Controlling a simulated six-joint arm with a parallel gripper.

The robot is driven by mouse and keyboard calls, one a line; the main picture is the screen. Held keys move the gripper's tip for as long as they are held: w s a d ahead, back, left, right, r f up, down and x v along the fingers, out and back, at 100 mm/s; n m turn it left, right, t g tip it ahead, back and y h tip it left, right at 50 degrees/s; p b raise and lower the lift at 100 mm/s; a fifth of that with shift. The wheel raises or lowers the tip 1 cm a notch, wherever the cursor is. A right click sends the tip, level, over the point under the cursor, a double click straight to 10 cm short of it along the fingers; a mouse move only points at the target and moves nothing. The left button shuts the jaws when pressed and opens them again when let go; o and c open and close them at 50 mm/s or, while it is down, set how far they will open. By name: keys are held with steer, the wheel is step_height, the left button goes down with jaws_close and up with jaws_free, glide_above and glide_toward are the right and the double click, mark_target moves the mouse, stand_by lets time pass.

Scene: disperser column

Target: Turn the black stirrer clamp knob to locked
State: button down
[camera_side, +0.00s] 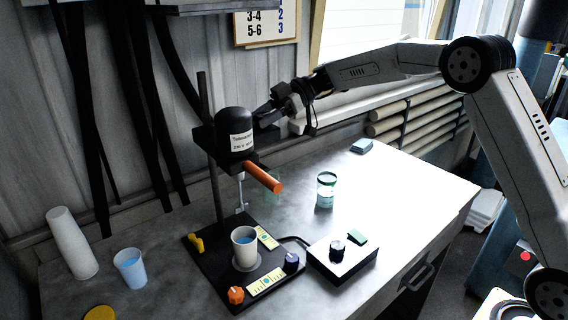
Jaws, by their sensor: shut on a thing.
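The stirrer's black motor head (235,120) with a white label sits on a dark bracket on the upright rod (203,95). An orange handle (263,178) sticks out from the bracket toward the front right. My gripper (266,112) reaches in from the right, just right of the motor head and level with it. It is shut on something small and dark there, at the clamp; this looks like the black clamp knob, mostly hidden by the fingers. The knob's turn position cannot be read in this view.
Below stand a black base plate (222,290) with a cup of blue liquid (244,238), orange knob (236,295) and dark knob (291,262). A control box (343,270), jar (326,190), stacked cups (72,243) and another cup (130,268) surround it.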

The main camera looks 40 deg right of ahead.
steer(key=m+t+h, duration=0.1)
steer(key=m+t, duration=0.2)
steer(key=m+t+h, duration=0.2)
steer(key=m+t, duration=0.1)
steer(key=shift+s+t, duration=0.1)
steer(key=shift+t, duration=0.2)
steer(key=shift+m+t+h, duration=1.3)
steer(key=shift+m+h, duration=0.6)
steer(key=shift+m, duration=0.1)
steer(key=shift+r+m+t+h, duration=0.1)
steer(key=shift+m+t+h, duration=0.6)
steer(key=shift+m+h, duration=0.7)
steer(key=shift+c, duration=1)
jaws_free()
steer(key=shift+s, duration=0.1)
steer(key=v, duration=0.7)
steer(key=shift+s, duration=0.2)
steer(key=shift+d+r, duration=0.1)
